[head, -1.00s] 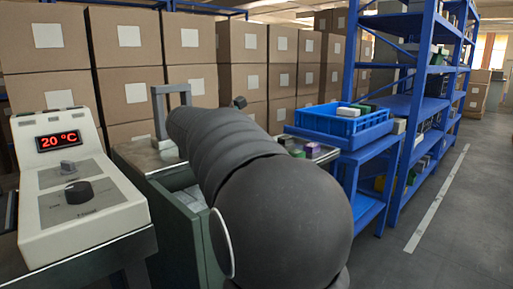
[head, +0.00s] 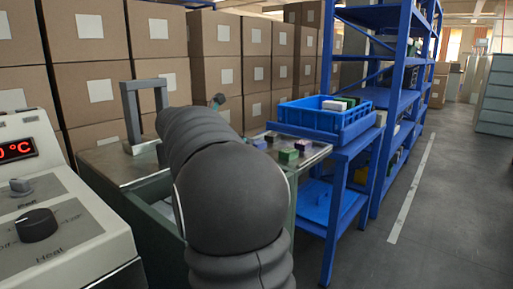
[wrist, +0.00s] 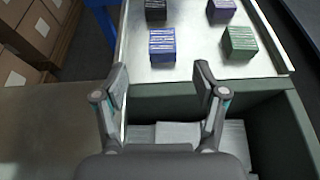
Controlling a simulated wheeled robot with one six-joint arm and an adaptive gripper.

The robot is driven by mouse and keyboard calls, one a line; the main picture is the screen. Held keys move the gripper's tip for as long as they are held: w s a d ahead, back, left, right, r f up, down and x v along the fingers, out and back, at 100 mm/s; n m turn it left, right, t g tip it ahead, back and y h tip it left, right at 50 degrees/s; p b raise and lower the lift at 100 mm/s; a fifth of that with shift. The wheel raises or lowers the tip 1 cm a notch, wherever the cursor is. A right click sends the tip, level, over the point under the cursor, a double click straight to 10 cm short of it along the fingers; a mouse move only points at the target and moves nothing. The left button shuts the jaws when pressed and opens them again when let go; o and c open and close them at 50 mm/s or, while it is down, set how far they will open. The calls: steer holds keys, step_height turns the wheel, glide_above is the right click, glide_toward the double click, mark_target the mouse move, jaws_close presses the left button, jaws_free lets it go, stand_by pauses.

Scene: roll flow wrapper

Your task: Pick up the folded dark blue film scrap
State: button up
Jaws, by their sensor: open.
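A small dark blue piece with pale stripes (wrist: 162,44) lies on the metal tabletop in the wrist view. It looks like a compact block; I cannot tell whether it is folded film. It also shows small in the head view (head: 260,144). My gripper (wrist: 162,83) is open, with nothing between its fingers. In the wrist picture the blue piece is beyond the fingertips, between their lines and apart from them.
Green (wrist: 240,42), purple (wrist: 221,11) and black (wrist: 155,10) pieces lie close by on the metal top (wrist: 195,66). An open green-grey bin holds pale sheets (wrist: 175,133). A blue crate (head: 313,118) stands right. A control panel (head: 60,225) is left.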

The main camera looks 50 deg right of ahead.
steer(key=shift+f+b+x, duration=0.1)
steer(key=shift+b+x, duration=0.15)
steer(key=shift+x, duration=1.5)
steer(key=shift+f+b+x, duration=0.15)
steer(key=shift+b+x, duration=0.1)
steer(key=shift+x, duration=1.5)
steer(key=shift+s+a, duration=0.1)
steer(key=shift+s, duration=0.1)
steer(key=c, duration=0.8)
